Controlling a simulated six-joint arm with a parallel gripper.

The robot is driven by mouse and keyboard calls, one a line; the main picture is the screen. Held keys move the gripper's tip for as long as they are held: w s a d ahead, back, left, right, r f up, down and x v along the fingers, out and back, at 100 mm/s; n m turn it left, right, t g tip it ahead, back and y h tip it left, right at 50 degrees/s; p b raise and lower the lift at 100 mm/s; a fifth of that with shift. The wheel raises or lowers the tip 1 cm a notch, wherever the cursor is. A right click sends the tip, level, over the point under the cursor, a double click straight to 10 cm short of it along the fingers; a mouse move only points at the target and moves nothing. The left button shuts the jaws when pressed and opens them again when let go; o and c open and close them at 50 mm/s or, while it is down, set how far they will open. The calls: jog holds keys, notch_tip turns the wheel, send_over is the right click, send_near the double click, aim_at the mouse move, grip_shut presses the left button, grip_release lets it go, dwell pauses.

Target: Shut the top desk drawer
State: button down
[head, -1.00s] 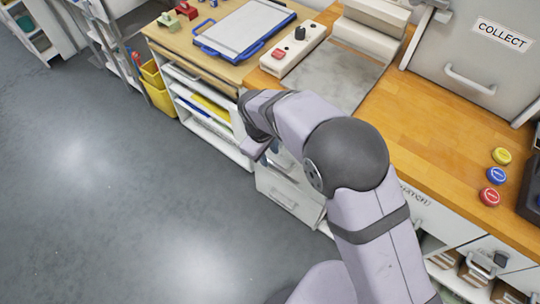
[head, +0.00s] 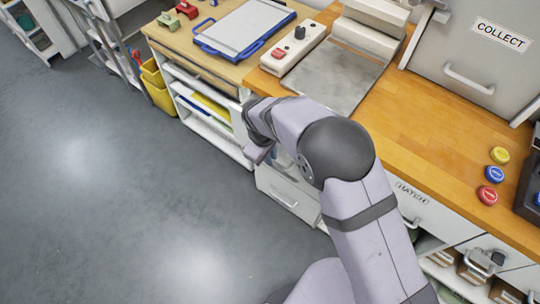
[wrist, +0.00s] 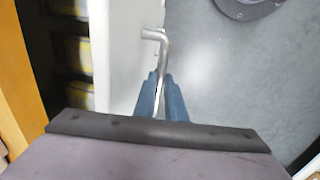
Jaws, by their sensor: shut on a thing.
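The top desk drawer's pale front (wrist: 128,55) shows in the wrist view, with its bent metal handle (wrist: 155,38) on its outer side. The drawer stands partly open: its inside, with yellow-marked contents (wrist: 78,52), shows between the front and the wooden desk edge. My gripper (wrist: 162,88) has its blue fingers shut on the handle. In the head view my arm hides most of this drawer and the grip.
The wooden worktop (head: 430,110) is above, with several coloured buttons at right. Open shelves (head: 205,110) stand to the left. Grey floor in front is clear.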

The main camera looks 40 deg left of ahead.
jog(key=w, duration=0.8)
jog(key=shift+w+a+b, duration=0.1)
jog(key=shift+w+b, duration=0.3)
jog(key=shift+w+r, duration=0.1)
jog(key=shift+w, duration=0.1)
jog(key=c, duration=1.8)
grip_release()
jog(key=shift+w, duration=0.1)
jog(key=shift+s+r+b, duration=0.25)
jog(key=shift+r+b, duration=0.05)
jog(key=shift+r, duration=0.9)
jog(key=shift+s+r+b, duration=0.25)
jog(key=shift+s+r, duration=0.05)
jog(key=shift+r, duration=0.85)
jog(key=shift+s+r+b, duration=0.25)
jog(key=shift+r+b, duration=0.05)
jog(key=shift+r, duration=0.9)
